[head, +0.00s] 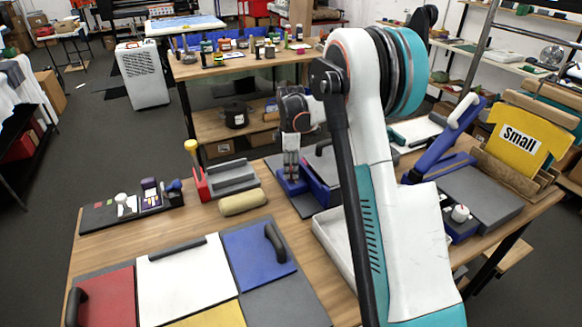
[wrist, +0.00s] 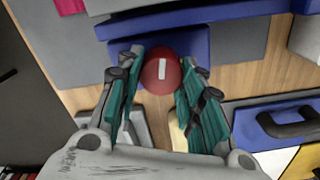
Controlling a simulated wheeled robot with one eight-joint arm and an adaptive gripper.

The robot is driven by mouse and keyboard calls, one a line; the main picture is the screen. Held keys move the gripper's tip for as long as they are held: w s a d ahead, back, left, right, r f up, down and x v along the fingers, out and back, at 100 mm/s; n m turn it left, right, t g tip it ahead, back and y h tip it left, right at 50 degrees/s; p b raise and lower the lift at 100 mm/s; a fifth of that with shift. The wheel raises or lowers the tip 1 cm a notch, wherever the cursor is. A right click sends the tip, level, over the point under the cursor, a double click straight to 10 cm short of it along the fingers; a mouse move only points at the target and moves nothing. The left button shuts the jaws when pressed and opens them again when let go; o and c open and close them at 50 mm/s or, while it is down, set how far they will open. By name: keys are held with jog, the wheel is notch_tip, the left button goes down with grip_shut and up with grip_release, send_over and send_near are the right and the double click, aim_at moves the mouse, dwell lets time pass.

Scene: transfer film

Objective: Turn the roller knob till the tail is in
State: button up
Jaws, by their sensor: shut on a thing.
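The roller knob (wrist: 162,72) is red and round with a white stripe across its face. It shows in the wrist view between the two teal fingers of my gripper (wrist: 163,58), which is shut on it. The white stripe runs roughly along the picture's vertical. A blue body (wrist: 200,44) lies behind the knob. In the head view my gripper (head: 291,170) points down at a blue unit (head: 319,191) near the middle of the table, and the knob cannot be made out there. I cannot make out a film tail in either view.
Left of my gripper are a beige roll (head: 242,202) and a grey block by a red post with a yellow top (head: 190,146). Coloured panels with handles (head: 258,254) fill the front. A white tray (head: 335,240) is partly hidden by my arm.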

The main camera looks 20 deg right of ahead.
jog(key=m, duration=0.4)
jog(key=shift+m, duration=0.3)
jog(key=m, duration=0.3)
jog(key=shift+w+m, duration=0.1)
jog(key=shift+m, duration=0.2)
jog(key=m, duration=0.3)
jog(key=shift+m, duration=0.3)
jog(key=shift+d+m, duration=0.15)
jog(key=shift+m, duration=1.65)
jog(key=shift+w, duration=0.1)
jog(key=o, duration=1.1)
